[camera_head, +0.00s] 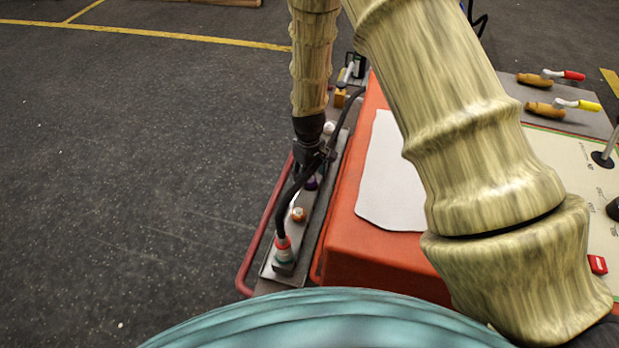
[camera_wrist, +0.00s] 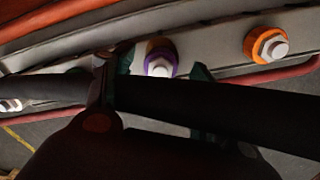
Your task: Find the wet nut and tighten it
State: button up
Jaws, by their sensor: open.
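Several nuts stand in a row on a grey metal rail (camera_head: 325,205) beside the orange machine. In the wrist view, a nut with a purple ring (camera_wrist: 160,62) appears between the fingertips of my gripper (camera_wrist: 163,72), which is open. I cannot tell whether the fingers touch it. A nut with an orange ring (camera_wrist: 268,46) is to the right; it also shows in the head view (camera_head: 298,214). A pale nut (camera_wrist: 10,105) is at the left edge. My gripper (camera_head: 312,160) hangs over the rail in the head view and partly hides the purple nut (camera_head: 311,183). No wetness is discernible.
A black cable (camera_wrist: 210,108) crosses the wrist view close to the lens. A red bar (camera_head: 262,225) borders the rail. Open dark floor (camera_head: 140,170) lies left.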

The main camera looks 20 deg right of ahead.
jog(key=shift+f, duration=1.1)
jog(key=shift+c, duration=0.2)
jog(key=c, duration=1)
jog(key=shift+r, duration=0.1)
jog(key=m+p, duration=0.2)
jog(key=m, duration=0.1)
jog(key=shift+p, duration=0.4)
jog(key=shift+d+m+p, duration=0.1)
jog(key=shift+m+p, duration=1.25)
jog(key=shift+m, duration=0.85)
jog(key=shift+w, duration=0.1)
